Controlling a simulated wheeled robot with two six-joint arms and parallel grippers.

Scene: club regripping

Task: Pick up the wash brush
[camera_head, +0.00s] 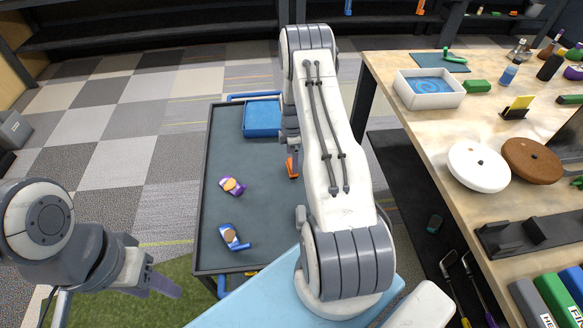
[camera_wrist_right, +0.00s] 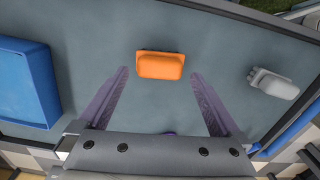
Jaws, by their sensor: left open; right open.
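An orange block-shaped item (camera_wrist_right: 161,66), which may be the wash brush, lies on the dark cart top (camera_wrist_right: 215,45); I cannot see bristles. It partly shows in the head view (camera_head: 292,167) beside my right arm. My right gripper (camera_wrist_right: 159,76) is open, its purple fingers either side of the item's near edge and apart from it. In the head view my right arm hides most of that gripper. My left gripper (camera_head: 160,283) is low at the left, away from the cart, its jaws seen from the side.
A blue tray (camera_head: 262,118) stands at the cart's far end. A purple item (camera_head: 231,186) and a blue item (camera_head: 232,237) lie on the cart's left. A grey item (camera_wrist_right: 273,83) lies right of the orange one. A cluttered wooden table (camera_head: 420,135) stands at the right.

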